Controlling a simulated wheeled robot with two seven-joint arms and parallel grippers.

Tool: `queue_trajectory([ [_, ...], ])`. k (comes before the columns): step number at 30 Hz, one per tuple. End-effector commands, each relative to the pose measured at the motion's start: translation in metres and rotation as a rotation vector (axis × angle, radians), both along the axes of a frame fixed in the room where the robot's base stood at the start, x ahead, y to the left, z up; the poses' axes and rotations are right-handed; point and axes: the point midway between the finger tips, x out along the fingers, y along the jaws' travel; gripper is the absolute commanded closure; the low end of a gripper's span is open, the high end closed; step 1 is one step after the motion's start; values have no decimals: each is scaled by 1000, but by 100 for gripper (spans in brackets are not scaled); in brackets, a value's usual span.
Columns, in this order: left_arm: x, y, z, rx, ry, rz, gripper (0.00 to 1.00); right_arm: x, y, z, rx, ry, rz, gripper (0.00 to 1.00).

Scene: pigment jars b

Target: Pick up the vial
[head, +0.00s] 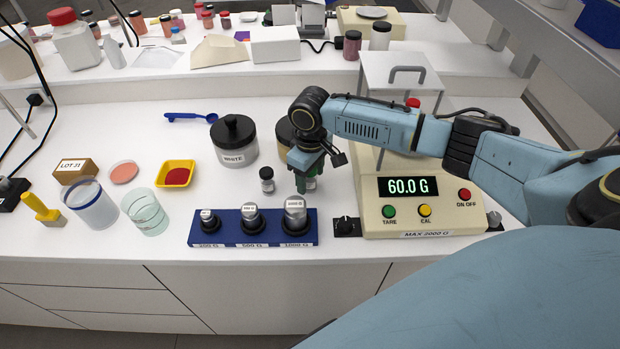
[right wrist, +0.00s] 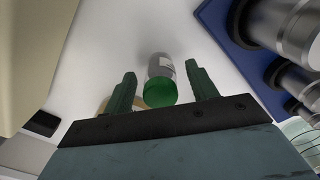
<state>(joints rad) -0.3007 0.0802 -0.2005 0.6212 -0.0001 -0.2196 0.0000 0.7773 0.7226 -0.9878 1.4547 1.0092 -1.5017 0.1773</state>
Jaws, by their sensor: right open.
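A small clear vial with a green cap (right wrist: 160,93) and a pale label stands between the fingers of my right gripper (right wrist: 160,74) in the right wrist view. The fingers are open, one on each side, and a gap shows on both sides of the vial. In the head view my right gripper (head: 304,187) points down at the counter behind the weight tray, and its fingers hide most of that vial (head: 311,184). A second small bottle with a black cap (head: 267,181) stands to its left. My left gripper is not in view.
The blue tray (head: 225,241) with three metal weights lies just in front. A scale (head: 418,216) reading 60.0 G stands close on the right. The WHITE jar (head: 234,143) and another dark-lidded jar stand behind. A yellow dish (head: 176,173) and glass beakers are left.

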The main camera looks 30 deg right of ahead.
Motion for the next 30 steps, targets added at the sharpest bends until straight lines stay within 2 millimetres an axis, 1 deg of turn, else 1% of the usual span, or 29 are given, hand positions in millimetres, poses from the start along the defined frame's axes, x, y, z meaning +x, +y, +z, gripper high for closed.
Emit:
queue_trajectory([
  [2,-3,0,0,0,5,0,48,0,0,0,0,0,0,42],
  [13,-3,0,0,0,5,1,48,0,0,1,0,0,0,91],
  [19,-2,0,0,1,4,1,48,0,0,1,0,-1,0,91],
  [22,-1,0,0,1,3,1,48,1,0,7,1,-2,0,91],
  [26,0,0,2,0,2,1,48,1,1,26,2,-4,1,91],
  [30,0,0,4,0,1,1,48,1,0,56,1,-4,0,91],
])
